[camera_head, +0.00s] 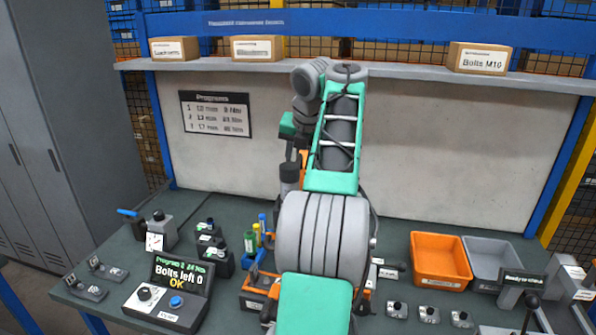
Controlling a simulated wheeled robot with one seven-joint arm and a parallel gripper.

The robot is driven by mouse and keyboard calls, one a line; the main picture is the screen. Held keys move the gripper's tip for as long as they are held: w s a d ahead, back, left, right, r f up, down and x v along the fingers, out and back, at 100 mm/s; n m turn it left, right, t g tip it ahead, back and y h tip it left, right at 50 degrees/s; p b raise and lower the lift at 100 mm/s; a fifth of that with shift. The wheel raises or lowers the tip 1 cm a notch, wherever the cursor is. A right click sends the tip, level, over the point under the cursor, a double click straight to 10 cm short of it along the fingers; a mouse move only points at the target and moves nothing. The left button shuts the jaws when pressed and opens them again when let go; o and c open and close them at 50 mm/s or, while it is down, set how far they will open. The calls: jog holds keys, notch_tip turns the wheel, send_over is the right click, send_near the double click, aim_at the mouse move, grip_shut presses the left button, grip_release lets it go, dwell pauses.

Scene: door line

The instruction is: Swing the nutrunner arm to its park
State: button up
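My own green and grey arm rises through the middle of the view and folds over at its top. My gripper is hidden behind the arm links, so its fingers and anything in them cannot be seen. A dark upright cylinder with orange beside it (289,180) shows just left of my arm; it may be part of the nutrunner arm, but most of it is covered. An orange and dark fixture (254,290) stands on the bench below, partly covered by my arm. I cannot make out the park. The controller screen (181,274) reads "Bolts left 0" and "OK".
The dark green bench (115,246) holds a button box (166,306), an orange bin (440,260) and a grey bin (491,258). A shelf (400,72) with labelled boxes runs above the back panel. Grey lockers (85,110) stand left.

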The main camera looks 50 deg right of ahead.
jog(key=shift+w+d+f, duration=0.1)
jog(key=shift+w+f, duration=0.1)
jog(key=shift+f, duration=0.2)
jog(key=shift+c, duration=0.2)
grip_shut()
jog(key=shift+r, duration=0.1)
dwell(0.9)
